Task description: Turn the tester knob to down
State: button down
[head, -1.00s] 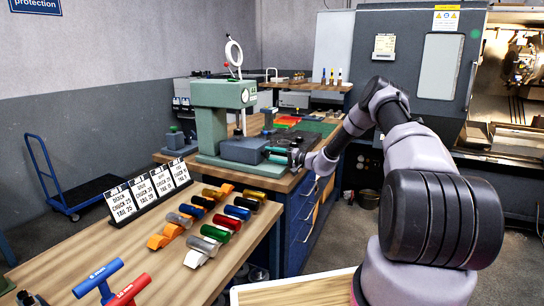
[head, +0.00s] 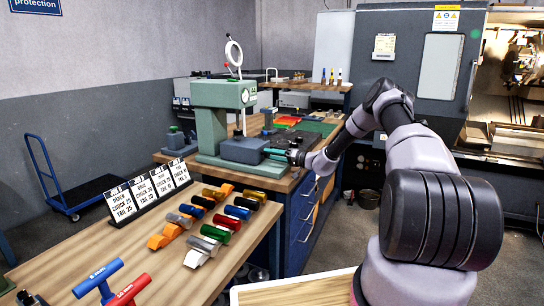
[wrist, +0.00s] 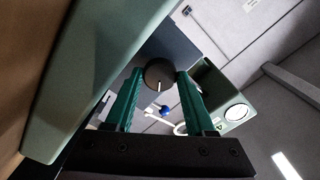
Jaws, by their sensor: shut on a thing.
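The tester (head: 212,130) is a green press-like machine with a dark grey block (head: 243,150) at its foot, standing on the wooden bench. The knob (wrist: 158,74) is a dark round disc with a short pale mark that points down in the wrist view. My gripper (wrist: 158,78) has green fingers and is shut on the knob, one finger on each side. In the head view my gripper (head: 277,154) reaches in from the right to the front of the block. The knob is hidden there behind the fingers.
The near table holds several coloured cylindrical pieces (head: 220,222), a row of white cards (head: 140,190) and T-handled keys (head: 98,278). A blue drawer cabinet (head: 300,215) is under the bench. A blue cart (head: 75,195) stands at left. A lathe (head: 420,70) stands at right.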

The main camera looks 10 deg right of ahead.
jog(key=shift+f, duration=0.1)
jog(key=shift+c, duration=1.4)
grip_release()
jog(key=v, duration=1.1)
